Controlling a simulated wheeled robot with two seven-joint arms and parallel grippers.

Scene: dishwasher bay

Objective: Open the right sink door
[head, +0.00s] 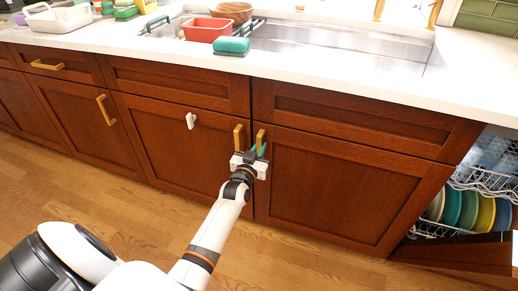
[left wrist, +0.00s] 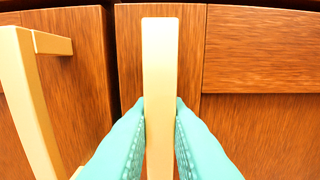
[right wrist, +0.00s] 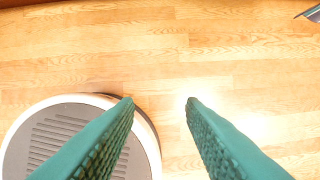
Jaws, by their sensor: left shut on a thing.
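The right sink door (head: 340,185) is a reddish-brown wooden panel under the sink. It looks closed or nearly so. Its gold bar handle (head: 261,138) stands upright near the door's left edge. It also shows in the left wrist view (left wrist: 160,65), between the two teal fingers. My left gripper (head: 258,153) is shut on this handle, with a finger pressed on each side. My right gripper (right wrist: 160,103) shows only in the right wrist view, with its fingers apart and empty above the floor.
The left sink door (head: 180,145) has its own gold handle (head: 239,137) close beside my left gripper, and a white fixture (head: 191,120). An open dishwasher with a rack of plates (head: 468,210) is at the right.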

